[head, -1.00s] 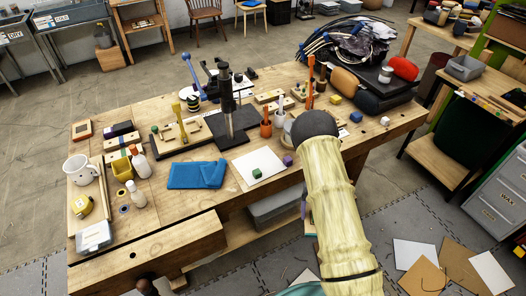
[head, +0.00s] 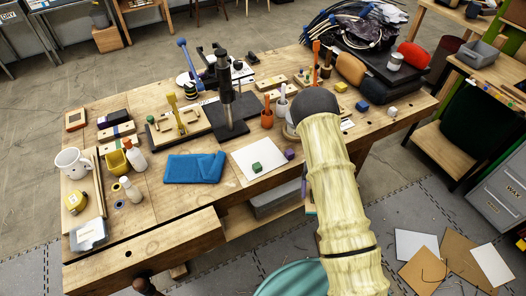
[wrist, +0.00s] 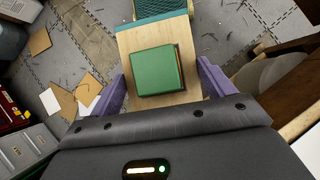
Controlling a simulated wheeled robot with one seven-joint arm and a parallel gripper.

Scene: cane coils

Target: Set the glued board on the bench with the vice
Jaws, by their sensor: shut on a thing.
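In the wrist view, my gripper (wrist: 164,84) has its purple fingers shut on the sides of a light wooden board (wrist: 190,98). A green square block (wrist: 156,71) sits on the board's face. In the head view my arm hides most of the gripper and the board; a bit of purple finger shows beside the arm at the bench's front edge. The wooden bench (head: 215,197) stands ahead. Its vice (head: 145,246), a thick wooden jaw, is at the front left, with a dark handle below.
A blue cloth (head: 194,168) and a white sheet (head: 244,166) with a small green cube lie mid-bench. A black drill stand (head: 228,115) rises behind them. A mug, bottles and a tape measure crowd the left end. Bare wood shows along the front edge.

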